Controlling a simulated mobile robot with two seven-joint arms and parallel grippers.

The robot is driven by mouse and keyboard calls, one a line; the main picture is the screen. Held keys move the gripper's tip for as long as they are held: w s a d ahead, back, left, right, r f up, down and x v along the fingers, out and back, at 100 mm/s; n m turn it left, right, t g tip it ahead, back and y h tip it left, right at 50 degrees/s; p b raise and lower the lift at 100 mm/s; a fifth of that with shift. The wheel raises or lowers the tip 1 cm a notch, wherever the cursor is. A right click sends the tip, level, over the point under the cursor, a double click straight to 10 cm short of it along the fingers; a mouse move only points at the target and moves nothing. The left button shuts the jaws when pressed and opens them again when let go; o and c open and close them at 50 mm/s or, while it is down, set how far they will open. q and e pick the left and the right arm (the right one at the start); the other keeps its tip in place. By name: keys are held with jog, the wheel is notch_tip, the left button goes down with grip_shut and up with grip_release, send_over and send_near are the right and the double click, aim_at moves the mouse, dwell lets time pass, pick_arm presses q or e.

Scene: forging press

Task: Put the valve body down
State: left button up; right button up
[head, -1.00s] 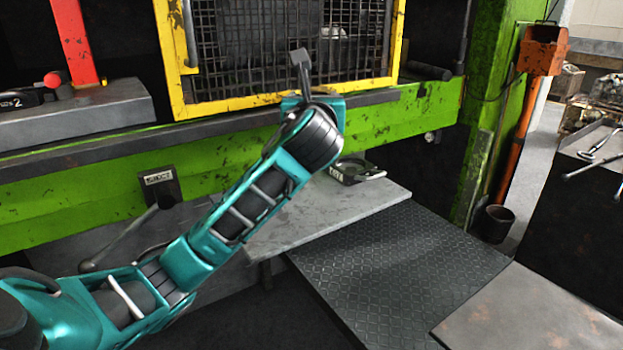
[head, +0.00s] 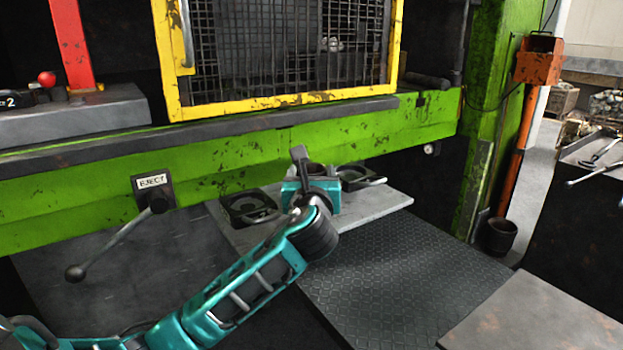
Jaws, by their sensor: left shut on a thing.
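My left gripper (head: 311,185) is low over the grey shelf (head: 385,203) below the press, seen from behind. It is shut on the valve body, which is mostly hidden by the teal wrist. A dark round rim shows just beyond the wrist; I cannot tell if it is the valve body or something on the shelf. A dark dish-like holder (head: 249,207) lies on the shelf to the left of the gripper. A similar dark holder with a light handle (head: 358,178) lies to its right. Whether the valve body touches the shelf is hidden. My right gripper is not in view.
The green press beam (head: 230,158) and yellow mesh guard (head: 285,100) stand behind the shelf. An EJECT lever (head: 115,245) juts out at the left. A black tread plate (head: 400,285) lies in front of the shelf, with a bare grey plate (head: 535,315) at the lower right.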

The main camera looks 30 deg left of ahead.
pick_arm(q)
jog(key=o, duration=1)
jog(key=shift+f, duration=0.1)
jog(key=shift+c, duration=0.2)
jog(key=o, duration=0.4)
jog(key=shift+o, duration=0.2)
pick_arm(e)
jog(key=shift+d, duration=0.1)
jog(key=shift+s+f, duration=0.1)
pick_arm(q)
jog(key=p+v, duration=0.1)
jog(key=v, duration=1.1)
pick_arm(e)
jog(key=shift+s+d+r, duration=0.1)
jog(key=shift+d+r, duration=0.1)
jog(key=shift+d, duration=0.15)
pick_arm(q)
jog(key=shift+s, duration=0.1)
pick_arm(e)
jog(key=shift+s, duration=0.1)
